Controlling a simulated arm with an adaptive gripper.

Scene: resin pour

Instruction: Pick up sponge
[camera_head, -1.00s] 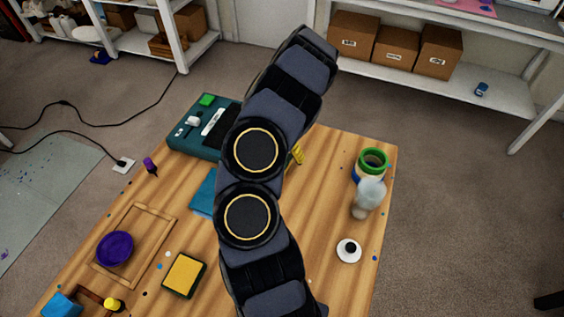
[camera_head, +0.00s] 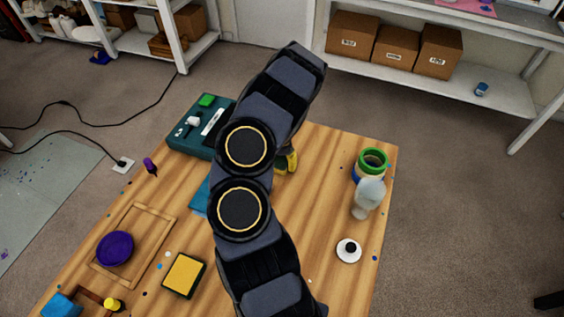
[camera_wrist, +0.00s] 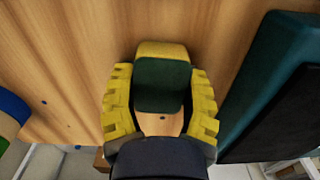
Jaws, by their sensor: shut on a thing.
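The sponge (camera_wrist: 161,52), yellow with a dark green face, is between the two yellow ribbed fingers of my gripper (camera_wrist: 161,86) in the wrist view. My gripper is shut on it, with a finger at each side. Wood tabletop shows around the sponge, but I cannot tell whether it touches the table. In the head view my arm hides most of the gripper; a small patch of yellow shows beside the arm, and I cannot tell whether it is finger or sponge.
A teal case (camera_head: 187,138) stands at the table's back left, close beside the gripper. A wooden frame (camera_head: 166,224), purple bowl (camera_head: 115,249) and yellow pad (camera_head: 184,275) lie left.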

